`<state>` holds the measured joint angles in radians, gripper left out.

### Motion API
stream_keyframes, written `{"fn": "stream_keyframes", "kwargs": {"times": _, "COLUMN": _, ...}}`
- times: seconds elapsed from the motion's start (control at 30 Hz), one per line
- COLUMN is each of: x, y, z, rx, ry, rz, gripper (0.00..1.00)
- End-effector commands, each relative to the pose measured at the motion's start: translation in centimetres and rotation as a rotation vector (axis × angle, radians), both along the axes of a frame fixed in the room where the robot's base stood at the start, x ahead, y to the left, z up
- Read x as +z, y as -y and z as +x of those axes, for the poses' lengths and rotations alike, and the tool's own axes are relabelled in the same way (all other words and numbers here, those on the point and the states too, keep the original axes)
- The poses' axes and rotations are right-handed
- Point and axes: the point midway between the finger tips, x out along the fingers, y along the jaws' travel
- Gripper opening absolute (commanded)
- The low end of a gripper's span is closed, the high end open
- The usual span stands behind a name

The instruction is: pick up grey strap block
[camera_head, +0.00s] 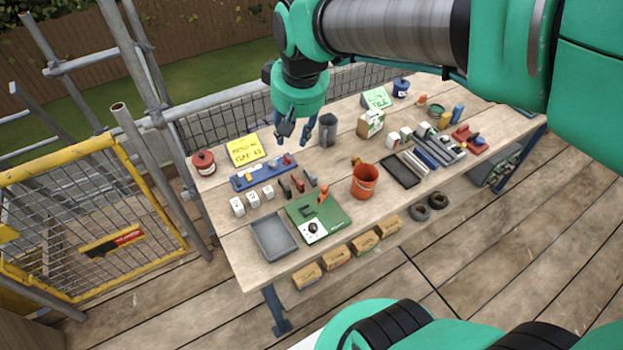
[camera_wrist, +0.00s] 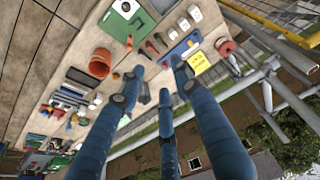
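Several small dark strap-like blocks stand in a row near the green board. The greyish one at the right end of the row looks like the grey strap block (camera_head: 310,178); it is small, and its colour is hard to be sure of. In the wrist view it seems to be the end block of that row (camera_wrist: 141,55). My gripper (camera_head: 305,131) is above the back part of the table, beyond the row and apart from it. Its blue fingers are spread, with nothing between them; they also show large in the wrist view (camera_wrist: 150,92).
The blue rack (camera_head: 264,172), white blocks (camera_head: 252,199), green board (camera_head: 330,212), orange bucket (camera_head: 364,181) and grey cylinder (camera_head: 327,130) stand around the row. A grey tray (camera_head: 273,235) lies at the front left. Scaffold poles (camera_head: 150,150) stand beyond the table's left end.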

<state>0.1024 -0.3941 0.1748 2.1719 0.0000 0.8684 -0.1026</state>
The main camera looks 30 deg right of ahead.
Motion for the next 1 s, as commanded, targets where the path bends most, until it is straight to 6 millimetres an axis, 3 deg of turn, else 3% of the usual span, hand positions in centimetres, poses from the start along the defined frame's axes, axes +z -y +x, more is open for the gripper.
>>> {"fn": "stream_keyframes", "kwargs": {"times": 0.1, "x": -1.7, "y": 1.3, "z": 3.1, "rx": -0.004, "ry": -0.038, "rz": -0.001, "gripper": 0.33}}
{"fn": "stream_keyframes", "kwargs": {"times": 0.47, "x": -8.3, "y": 5.7, "z": 11.3, "rx": -0.005, "ry": -0.137, "rz": 0.0, "gripper": 0.33}}
{"fn": "stream_keyframes", "kwargs": {"times": 0.7, "x": -14.4, "y": 9.0, "z": 15.8, "rx": -0.004, "ry": -0.203, "rz": 0.008, "gripper": 0.33}}
{"fn": "stream_keyframes", "kwargs": {"times": 1.0, "x": -23.2, "y": 13.2, "z": 19.9, "rx": -0.002, "ry": -0.278, "rz": 0.022, "gripper": 0.33}}
